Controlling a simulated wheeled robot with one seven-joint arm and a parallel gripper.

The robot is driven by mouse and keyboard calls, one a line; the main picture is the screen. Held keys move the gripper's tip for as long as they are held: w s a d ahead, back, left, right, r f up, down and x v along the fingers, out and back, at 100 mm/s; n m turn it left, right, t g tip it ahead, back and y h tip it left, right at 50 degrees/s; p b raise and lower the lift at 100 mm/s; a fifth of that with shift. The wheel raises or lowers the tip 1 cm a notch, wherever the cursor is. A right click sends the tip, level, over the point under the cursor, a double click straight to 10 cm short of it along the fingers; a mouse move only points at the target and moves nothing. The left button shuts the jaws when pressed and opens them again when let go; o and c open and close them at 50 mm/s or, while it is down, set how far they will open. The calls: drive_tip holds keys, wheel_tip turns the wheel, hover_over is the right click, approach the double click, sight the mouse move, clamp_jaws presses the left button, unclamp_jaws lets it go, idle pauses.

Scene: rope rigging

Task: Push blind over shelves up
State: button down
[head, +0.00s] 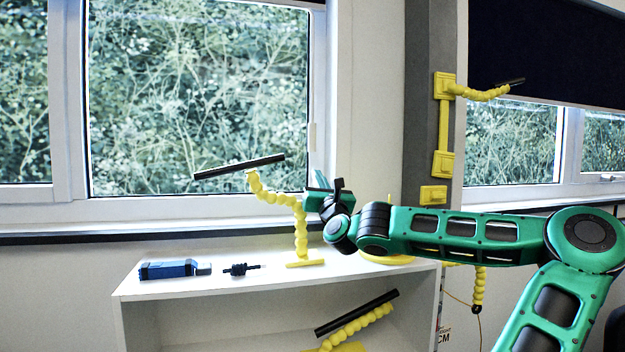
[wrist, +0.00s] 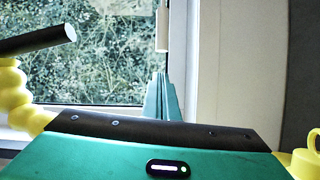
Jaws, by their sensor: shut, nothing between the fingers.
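The window over the white shelves (head: 240,310) is almost wholly uncovered. Only a dark strip, which looks like the lower edge of its blind (head: 305,2), shows at the top of the head view; the rest is out of frame. My gripper (head: 318,182) is above the shelf top, before the window's lower right corner, well below that strip. In the wrist view its green fingers (wrist: 161,80) are together and empty, pointing at the window frame. No blind shows in the wrist view.
A yellow segmented stand (head: 302,235) with a black bar (head: 240,167) stands just left of my gripper. A blue tool (head: 170,269) and a small dark part (head: 240,269) lie on the shelf top. Another dark blind (head: 545,45) half covers the right window, near a yellow bracket (head: 444,88).

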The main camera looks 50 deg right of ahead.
drive_tip(key=x, duration=0.8)
drive_tip(key=shift+w, duration=0.1)
